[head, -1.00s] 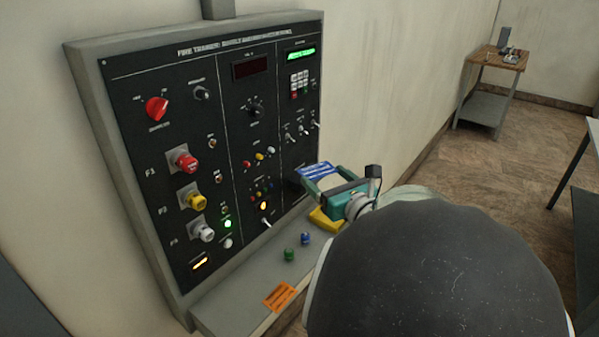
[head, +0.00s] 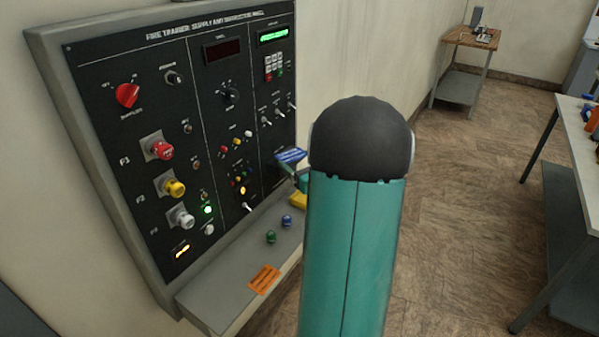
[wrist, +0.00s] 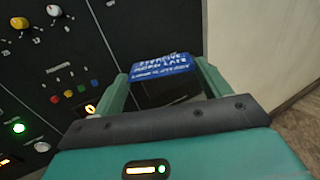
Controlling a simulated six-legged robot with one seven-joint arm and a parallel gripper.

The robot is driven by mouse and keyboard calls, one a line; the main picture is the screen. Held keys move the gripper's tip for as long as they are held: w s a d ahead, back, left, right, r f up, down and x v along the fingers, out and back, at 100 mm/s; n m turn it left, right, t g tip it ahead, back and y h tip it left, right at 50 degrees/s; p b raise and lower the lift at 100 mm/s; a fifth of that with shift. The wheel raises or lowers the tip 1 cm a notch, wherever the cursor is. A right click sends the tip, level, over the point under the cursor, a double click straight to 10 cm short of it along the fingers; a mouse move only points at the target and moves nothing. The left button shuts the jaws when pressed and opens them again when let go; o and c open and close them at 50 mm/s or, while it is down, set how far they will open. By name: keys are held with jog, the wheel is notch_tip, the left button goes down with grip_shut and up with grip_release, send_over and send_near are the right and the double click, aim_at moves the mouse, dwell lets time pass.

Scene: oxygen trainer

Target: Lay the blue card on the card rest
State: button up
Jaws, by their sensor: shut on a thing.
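The blue card (head: 291,155), with white print, is in my gripper in front of the panel's lower right part. In the wrist view the blue card (wrist: 162,62) spans the gap between the fingertips of my gripper (wrist: 165,70). The gripper is shut on it, and the card looks clear of the shelf. In the head view my arm hides most of the gripper (head: 293,165). I cannot pick out the card rest for sure; a yellow piece (head: 299,201) lies on the shelf below the gripper, partly hidden.
The dark control panel (head: 200,130) carries knobs, buttons and switches. On its grey shelf (head: 215,300) are an orange card (head: 263,280), a green knob (head: 270,237) and a blue knob (head: 286,221). A small table (head: 468,38) stands far back; a bench (head: 580,140) is at right.

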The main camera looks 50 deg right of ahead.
aim_at(293, 167)
jog(key=shift+w+d+f, duration=0.1)
jog(key=shift+f, duration=0.8)
jog(key=shift+w+d+f, duration=0.1)
jog(key=shift+f, duration=0.75)
jog(key=shift+f, duration=0.2)
jog(key=o, duration=0.9)
jog(key=shift+r, duration=0.1)
